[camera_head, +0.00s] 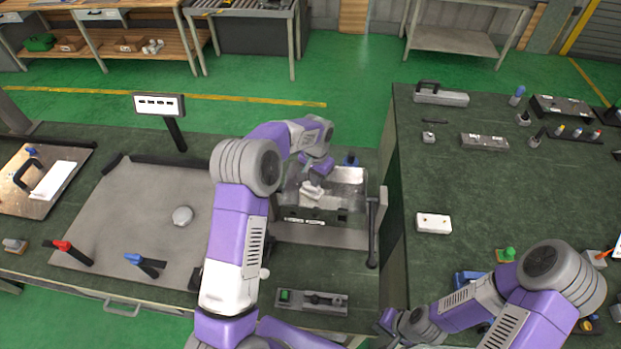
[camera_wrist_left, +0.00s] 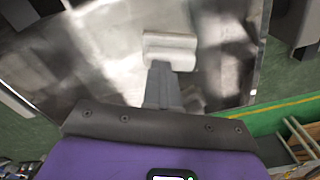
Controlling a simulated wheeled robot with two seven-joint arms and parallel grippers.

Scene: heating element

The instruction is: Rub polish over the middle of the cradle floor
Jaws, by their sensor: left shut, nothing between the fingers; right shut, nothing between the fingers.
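The cradle (camera_head: 345,178) is a box-like holder with a shiny metal floor, right of centre in the head view. My left gripper (camera_head: 311,191) reaches down into it, shut, with nothing held. In the left wrist view its pale fingertips (camera_wrist_left: 170,50) are together over the cradle floor (camera_wrist_left: 95,50), which is mottled with whitish, cloudy patches and dark reflections. Whether the fingertips touch the floor I cannot tell. My right gripper (camera_head: 388,321) is low in the head view, beside the right bench, shut and empty; its fingertips are hard to make out.
A green-button control box (camera_head: 312,301) stands in front of the cradle. A black lever (camera_head: 373,230) rises at its right. The right bench (camera_head: 460,190) holds several small parts and a white box (camera_head: 433,223).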

